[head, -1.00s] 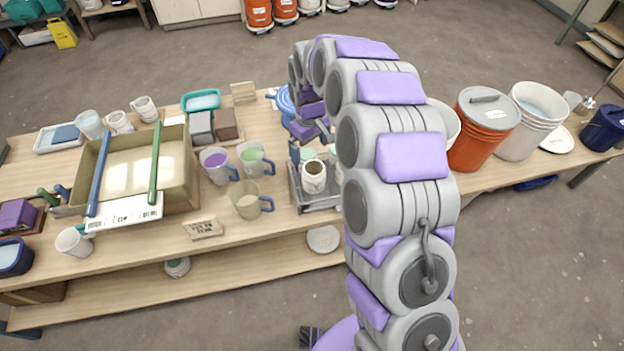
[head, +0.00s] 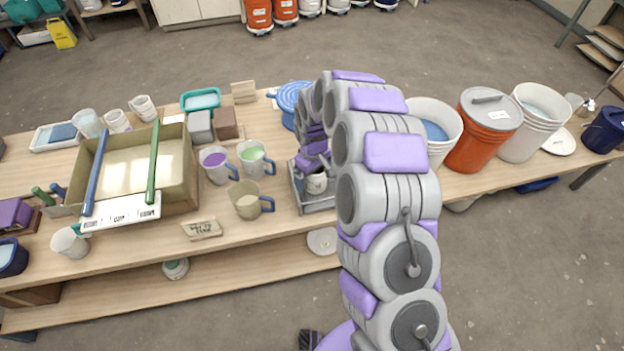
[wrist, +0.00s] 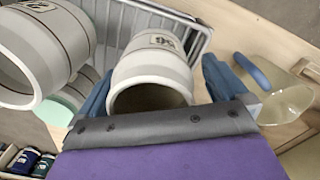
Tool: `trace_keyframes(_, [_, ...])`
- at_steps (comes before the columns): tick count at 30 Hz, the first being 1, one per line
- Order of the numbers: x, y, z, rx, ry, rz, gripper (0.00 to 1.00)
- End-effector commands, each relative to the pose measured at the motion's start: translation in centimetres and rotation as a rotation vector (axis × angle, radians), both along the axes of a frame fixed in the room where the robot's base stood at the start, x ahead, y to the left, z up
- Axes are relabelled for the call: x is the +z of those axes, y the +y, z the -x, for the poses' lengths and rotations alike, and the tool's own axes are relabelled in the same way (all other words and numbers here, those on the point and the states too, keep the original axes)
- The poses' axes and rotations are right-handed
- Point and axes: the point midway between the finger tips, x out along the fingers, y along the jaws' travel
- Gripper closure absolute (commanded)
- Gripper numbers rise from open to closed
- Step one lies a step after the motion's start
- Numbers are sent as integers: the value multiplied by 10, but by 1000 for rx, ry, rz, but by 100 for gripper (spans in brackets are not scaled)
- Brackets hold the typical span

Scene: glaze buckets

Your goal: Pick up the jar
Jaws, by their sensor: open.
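A pale cream jar (wrist: 153,72) with a dark printed label lies between the two open fingers of my gripper (wrist: 158,88) in the wrist view. The jar's open mouth faces the gripper, and I see no clear contact with either finger. In the head view the jar (head: 316,184) stands in a grey wire basket (head: 318,203) on the table, and my gripper (head: 314,166) is right over it, partly hiding it. A second similar jar (wrist: 42,48) is close by on the left in the wrist view.
A pale green-rimmed piece (wrist: 72,97) is beside the second jar. Mugs with blue handles, one beige (head: 248,203), stand left of the basket. A small sign (head: 202,229) is near the front edge. A blue lidded pot (head: 293,98) is behind, and buckets, one orange (head: 482,135), stand right.

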Motion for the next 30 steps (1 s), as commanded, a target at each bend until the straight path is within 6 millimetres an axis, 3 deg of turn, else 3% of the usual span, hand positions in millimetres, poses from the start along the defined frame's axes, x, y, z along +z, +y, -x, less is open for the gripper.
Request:
trace_keyframes(4, [1, -3, 0, -1, 0, -3, 0])
trace_keyframes(26, [0, 0, 0, -1, 3, 1, 70])
trace_keyframes(30, [0, 0, 0, -1, 4, 1, 71])
